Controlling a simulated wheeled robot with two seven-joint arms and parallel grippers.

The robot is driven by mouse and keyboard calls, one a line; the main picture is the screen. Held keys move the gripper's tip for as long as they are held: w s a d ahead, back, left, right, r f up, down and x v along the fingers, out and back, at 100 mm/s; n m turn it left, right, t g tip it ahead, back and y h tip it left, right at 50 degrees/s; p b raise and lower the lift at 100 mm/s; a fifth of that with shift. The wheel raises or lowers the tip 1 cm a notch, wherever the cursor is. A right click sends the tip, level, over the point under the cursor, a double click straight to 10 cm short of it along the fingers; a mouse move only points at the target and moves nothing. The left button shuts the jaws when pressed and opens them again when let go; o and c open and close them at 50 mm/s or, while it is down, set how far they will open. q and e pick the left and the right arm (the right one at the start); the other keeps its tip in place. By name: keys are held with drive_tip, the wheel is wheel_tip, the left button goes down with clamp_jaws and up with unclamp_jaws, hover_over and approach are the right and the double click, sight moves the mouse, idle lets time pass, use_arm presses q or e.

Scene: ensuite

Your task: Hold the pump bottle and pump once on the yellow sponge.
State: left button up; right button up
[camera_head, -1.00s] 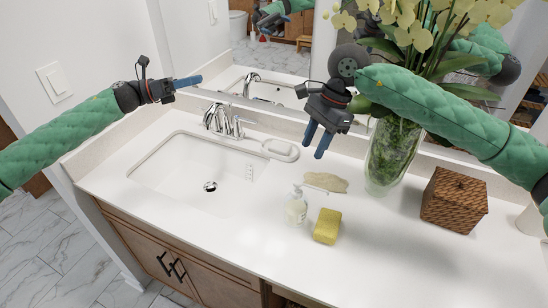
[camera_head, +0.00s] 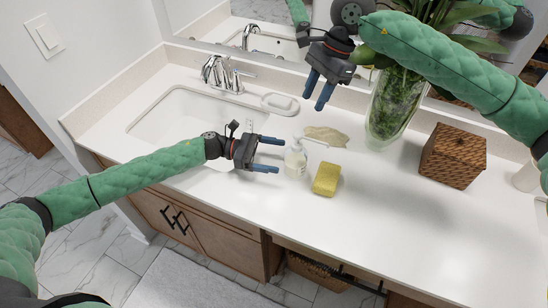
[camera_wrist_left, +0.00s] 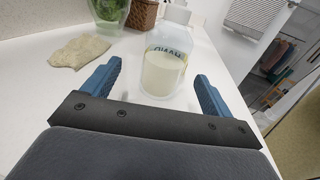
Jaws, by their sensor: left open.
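The pump bottle (camera_head: 295,160) stands upright on the white counter, clear with pale liquid and a white pump top. The yellow sponge (camera_head: 326,179) lies on the counter just right of it. My left gripper (camera_head: 279,156) is open, its blue fingers pointing at the bottle from the left. My right gripper (camera_head: 319,91) hangs above the back of the counter, fingers apart and empty.
A beige cloth-like piece (camera_head: 327,136) lies behind the bottle. A glass vase (camera_head: 393,108) with plants and a woven box (camera_head: 452,155) stand to the right. The sink (camera_head: 165,115), faucet (camera_head: 217,73) and a white dish (camera_head: 280,103) are at left. The front right counter is clear.

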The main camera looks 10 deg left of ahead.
sight(300, 163)
use_arm(q)
drive_tip(key=shift+s+d+f, duration=0.35)
drive_tip(key=shift+s+d, duration=0.05)
drive_tip(key=shift+d, duration=0.2)
drive_tip(key=shift+s+d, duration=0.2)
drive_tip(key=shift+d, duration=1.65)
drive_tip(key=shift+s+d, duration=0.15)
drive_tip(key=shift+d, duration=1.65)
drive_tip(key=shift+c, duration=0.5)
drive_tip(key=c, duration=1.2)
